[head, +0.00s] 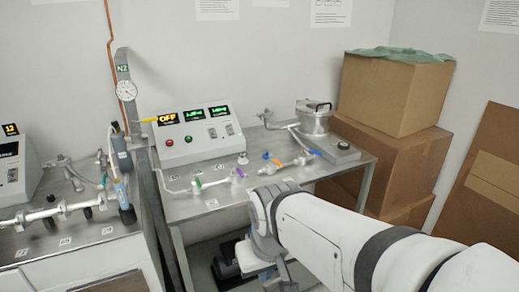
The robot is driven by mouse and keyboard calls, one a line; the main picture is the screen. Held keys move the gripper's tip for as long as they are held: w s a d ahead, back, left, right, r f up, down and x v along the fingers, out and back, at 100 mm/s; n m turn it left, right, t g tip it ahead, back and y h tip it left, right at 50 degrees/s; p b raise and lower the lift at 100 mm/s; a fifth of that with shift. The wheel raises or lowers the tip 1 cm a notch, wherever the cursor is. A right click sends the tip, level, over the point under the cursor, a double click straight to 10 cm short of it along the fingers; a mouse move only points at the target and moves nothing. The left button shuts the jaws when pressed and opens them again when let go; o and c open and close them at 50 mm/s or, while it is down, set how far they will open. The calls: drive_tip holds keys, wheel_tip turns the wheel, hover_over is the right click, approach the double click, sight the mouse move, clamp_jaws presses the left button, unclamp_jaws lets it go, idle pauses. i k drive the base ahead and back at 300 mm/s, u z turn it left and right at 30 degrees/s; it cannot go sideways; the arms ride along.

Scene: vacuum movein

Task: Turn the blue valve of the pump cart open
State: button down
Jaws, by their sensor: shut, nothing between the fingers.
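The pump cart (195,207) is a metal table in the middle of the head view. A pipe line with small coloured valve handles runs along its top. A blue handle (313,152) sits at the right end of the line near the silver pot, and a small blue piece (265,156) shows further left. I cannot tell from here how far either is turned. My gripper (284,276) hangs low in front of the cart's right part, below the tabletop in the picture and apart from the handles. It is shut and empty; its fingertips are hard to make out.
An orange handle (278,163), a purple handle (239,172) and a green handle (198,183) share the line. A control box (197,137) stands behind. Cardboard boxes (385,155) stack at the right; a second cart (75,243) with pipes stands left.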

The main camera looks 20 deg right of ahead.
sight(303, 148)
drive_tip(key=i, duration=1)
